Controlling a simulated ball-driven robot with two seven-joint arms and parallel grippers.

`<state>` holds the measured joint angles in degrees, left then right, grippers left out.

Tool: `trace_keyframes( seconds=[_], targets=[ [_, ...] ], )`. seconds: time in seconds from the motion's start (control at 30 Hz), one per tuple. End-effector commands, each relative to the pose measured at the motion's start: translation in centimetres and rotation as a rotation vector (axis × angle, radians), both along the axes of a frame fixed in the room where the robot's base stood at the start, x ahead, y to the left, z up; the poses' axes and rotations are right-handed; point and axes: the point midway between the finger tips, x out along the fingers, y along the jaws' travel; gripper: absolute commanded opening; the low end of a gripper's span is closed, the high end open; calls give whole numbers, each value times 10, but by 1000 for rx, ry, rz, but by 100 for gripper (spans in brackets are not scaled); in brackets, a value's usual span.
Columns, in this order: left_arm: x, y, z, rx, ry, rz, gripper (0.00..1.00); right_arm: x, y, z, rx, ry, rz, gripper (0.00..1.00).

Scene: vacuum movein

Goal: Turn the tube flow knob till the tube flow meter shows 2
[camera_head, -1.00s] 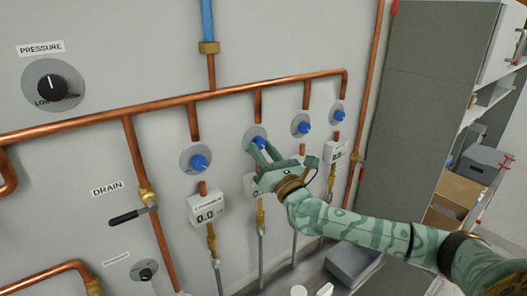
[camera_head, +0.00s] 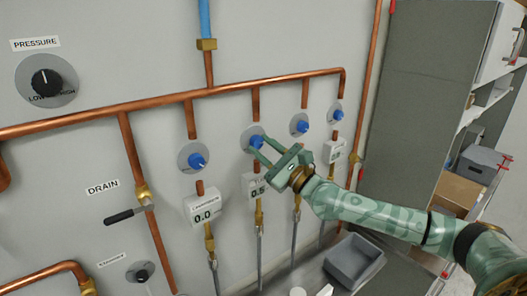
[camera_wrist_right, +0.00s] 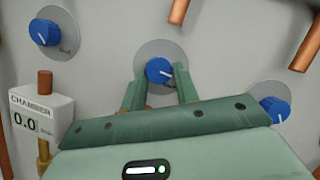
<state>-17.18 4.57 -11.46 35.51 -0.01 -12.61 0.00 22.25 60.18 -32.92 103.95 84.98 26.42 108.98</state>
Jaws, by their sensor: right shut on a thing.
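My right gripper (camera_head: 263,149) is shut on the second blue knob from the left (camera_head: 256,141), on its round grey plate on the wall. In the right wrist view the two fingers of my right gripper (camera_wrist_right: 160,84) stand on either side of this knob (camera_wrist_right: 159,70), and its white mark points right. The white meter below this knob (camera_head: 252,188) is partly covered by my gripper in the head view; its digits are too small to read surely. No label naming the tube flow is readable. My left gripper is not in view.
The leftmost blue knob (camera_head: 196,160) sits above a meter (camera_head: 203,211) reading 0.0, labelled CHAMBER in the wrist view. Two more blue knobs (camera_head: 301,126) (camera_head: 336,115) are on the right. Copper pipes (camera_head: 170,98) cross the wall. A grey bin (camera_head: 354,261) stands below.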

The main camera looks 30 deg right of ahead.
Motion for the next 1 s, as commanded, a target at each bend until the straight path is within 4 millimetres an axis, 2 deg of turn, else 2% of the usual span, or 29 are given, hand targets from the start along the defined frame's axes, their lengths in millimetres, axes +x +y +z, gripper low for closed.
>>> trace_keyframes(
  seconds=[0.6, 1.0],
  targets=[
    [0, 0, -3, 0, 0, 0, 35, 0, -5, 7, -567, -46, -1, 8],
    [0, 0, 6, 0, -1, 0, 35, 0, -6, 9, -792, -63, 0, 8]
  ],
)
